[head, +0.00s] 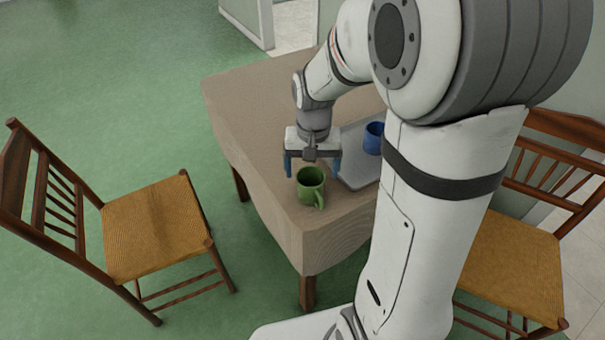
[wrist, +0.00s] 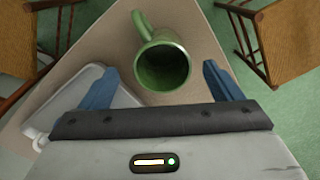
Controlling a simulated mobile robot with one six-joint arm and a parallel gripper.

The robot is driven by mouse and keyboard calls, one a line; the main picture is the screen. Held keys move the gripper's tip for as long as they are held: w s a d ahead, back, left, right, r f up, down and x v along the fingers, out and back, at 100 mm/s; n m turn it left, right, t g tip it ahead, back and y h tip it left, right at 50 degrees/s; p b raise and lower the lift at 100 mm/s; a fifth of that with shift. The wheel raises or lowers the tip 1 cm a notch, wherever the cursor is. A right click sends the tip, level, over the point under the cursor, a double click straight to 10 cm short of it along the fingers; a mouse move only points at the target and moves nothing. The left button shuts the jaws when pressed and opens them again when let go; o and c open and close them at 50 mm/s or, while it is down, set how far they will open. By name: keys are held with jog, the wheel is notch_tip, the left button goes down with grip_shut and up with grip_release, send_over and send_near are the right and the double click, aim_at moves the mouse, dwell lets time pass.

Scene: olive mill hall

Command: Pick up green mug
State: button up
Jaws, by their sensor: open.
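The green mug (head: 311,187) stands upright on the near corner of the wooden table (head: 250,120). Its handle points toward the table's near edge in the head view. In the wrist view the green mug (wrist: 162,62) shows its open mouth, with the handle at upper left. My gripper (head: 312,172) is open and empty, pointing down just behind and above the mug in the head view. In the wrist view the blue fingers of my gripper (wrist: 160,85) spread wide on either side of the mug's near rim. I cannot tell how far above the mug they are.
The tray lies close to one finger in the wrist view. Wooden chairs stand left (head: 155,225) and right (head: 515,255). Green floor is free at upper left.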

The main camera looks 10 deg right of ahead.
aim_at(313, 192)
notch_tip(313, 192, down, 8)
jog(key=shift+w+a+r+b, duration=0.1)
jog(key=shift+w+r+b, duration=0.1)
jog(key=shift+b, duration=0.3)
jog(key=shift+c, duration=0.6)
jog(key=c, duration=1.1)
